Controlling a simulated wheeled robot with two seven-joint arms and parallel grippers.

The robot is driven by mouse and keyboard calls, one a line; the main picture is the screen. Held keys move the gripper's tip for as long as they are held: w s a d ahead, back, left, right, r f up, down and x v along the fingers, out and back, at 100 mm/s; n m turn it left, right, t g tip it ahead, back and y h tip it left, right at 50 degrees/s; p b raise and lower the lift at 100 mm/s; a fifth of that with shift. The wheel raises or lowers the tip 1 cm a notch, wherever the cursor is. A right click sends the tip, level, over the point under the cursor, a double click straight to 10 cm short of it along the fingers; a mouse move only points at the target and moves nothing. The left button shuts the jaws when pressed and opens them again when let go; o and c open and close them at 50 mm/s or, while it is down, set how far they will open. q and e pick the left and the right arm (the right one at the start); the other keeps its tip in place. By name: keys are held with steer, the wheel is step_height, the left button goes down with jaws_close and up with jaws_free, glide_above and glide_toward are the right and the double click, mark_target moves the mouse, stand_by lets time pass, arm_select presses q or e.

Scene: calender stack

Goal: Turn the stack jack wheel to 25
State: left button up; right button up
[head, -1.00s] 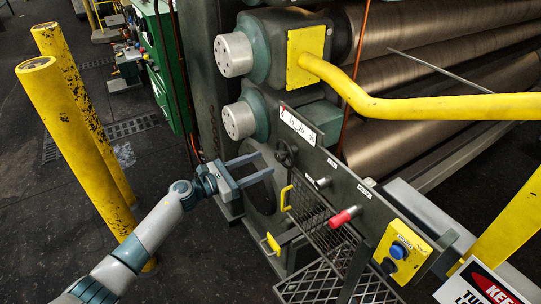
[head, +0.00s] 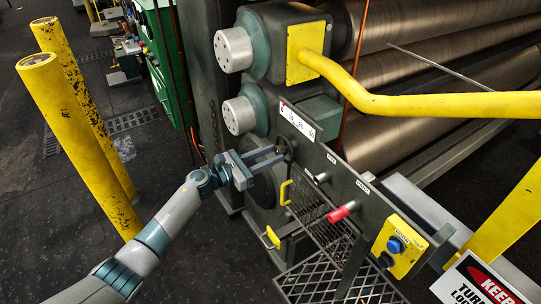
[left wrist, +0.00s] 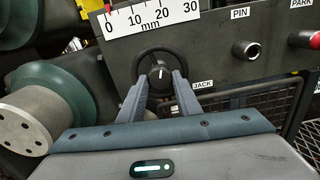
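The black jack wheel (head: 287,146) sits on the dark panel below the white mm scale (head: 301,122). In the left wrist view the wheel (left wrist: 158,51) is a ring with a hub, and a white mark on the hub points up. The JACK label (left wrist: 203,85) is at its lower right. The scale (left wrist: 150,19) reads 0 to 30, and a red pointer (left wrist: 107,6) stands near 0. My left gripper (head: 280,154) is open, its fingers reaching to the wheel on either side of the hub. Contact cannot be told. My right gripper is out of view.
Right of the wheel are the PIN knob (left wrist: 246,49) and a red-tipped PARK handle (head: 344,212). A yellow button box (head: 399,247) is farther right. A yellow rail (head: 430,105) passes above the panel, and a mesh guard (head: 318,218) hangs below. Yellow posts (head: 75,140) stand left.

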arm_select(q)
steer(key=shift+o, duration=0.2)
steer(key=shift+n+b, duration=0.3)
steer(key=shift+n, duration=0.2)
steer(key=shift+n+b, duration=0.35)
steer(key=shift+n, duration=0.45)
steer(key=shift+n+b, duration=0.3)
steer(key=shift+n, duration=1.9)
steer(key=o, duration=1)
steer(key=shift+o, duration=0.2)
steer(key=shift+s+a, duration=0.1)
steer(key=shift+a, duration=0.05)
